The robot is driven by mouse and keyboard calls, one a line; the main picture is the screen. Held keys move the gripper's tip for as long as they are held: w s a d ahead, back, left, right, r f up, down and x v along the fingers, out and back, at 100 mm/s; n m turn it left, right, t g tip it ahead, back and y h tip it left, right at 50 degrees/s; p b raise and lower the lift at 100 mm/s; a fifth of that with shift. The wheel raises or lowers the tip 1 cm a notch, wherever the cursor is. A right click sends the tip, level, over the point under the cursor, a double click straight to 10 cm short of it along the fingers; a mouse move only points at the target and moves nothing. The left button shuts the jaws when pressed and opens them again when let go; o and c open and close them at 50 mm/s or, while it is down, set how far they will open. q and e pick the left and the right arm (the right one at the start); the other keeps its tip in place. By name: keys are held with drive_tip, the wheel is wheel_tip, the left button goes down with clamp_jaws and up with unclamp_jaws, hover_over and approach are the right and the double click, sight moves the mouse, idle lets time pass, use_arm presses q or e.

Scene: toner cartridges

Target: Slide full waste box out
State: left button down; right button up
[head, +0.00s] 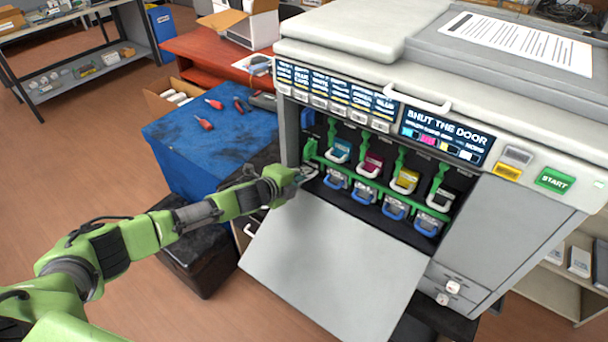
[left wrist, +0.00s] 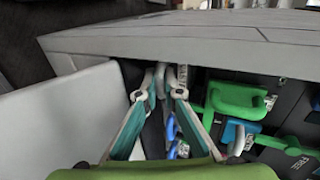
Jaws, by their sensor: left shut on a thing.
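The copier (head: 465,220) has its front door (head: 335,262) folded down, and its bay is open. My left gripper (head: 308,174) is at the left end of the bay, above the door's inner edge. In the left wrist view, its two fingers (left wrist: 163,82) come close together at the left side of the opening. They are shut on what appears to be the waste box. Most of that box is hidden by the gripper and the dark bay. A pale lettered strip (left wrist: 183,74) shows by the fingertips. My right gripper is not in view.
Cyan (head: 341,150), magenta (head: 370,164), yellow (head: 404,181) and black (head: 439,198) toner cartridges sit in the bay behind green levers, with blue-handled units (head: 396,208) below. A blue-covered table (head: 215,135) holding red-handled tools stands left of the copier.

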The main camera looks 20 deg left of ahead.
use_arm(q)
drive_tip(key=shift+s+a+f, duration=0.1)
drive_tip(key=shift+s+a, duration=0.1)
drive_tip(key=shift+s, duration=0.25)
drive_tip(key=s+a+p, duration=0.1)
drive_tip(key=s, duration=0.3)
drive_tip(key=s+a+p, duration=0.1)
drive_tip(key=s+a, duration=0.1)
drive_tip(key=s, duration=0.2)
drive_tip(key=s+a+p, duration=0.1)
drive_tip(key=s, duration=0.3)
drive_tip(key=shift+s+a+f, duration=0.1)
drive_tip(key=shift+s+a, duration=0.1)
drive_tip(key=shift+a, duration=0.05)
drive_tip(key=shift+s, duration=0.2)
drive_tip(key=c, duration=2.1)
unclamp_jaws()
drive_tip(key=o, duration=0.4)
drive_tip(key=shift+w, duration=0.1)
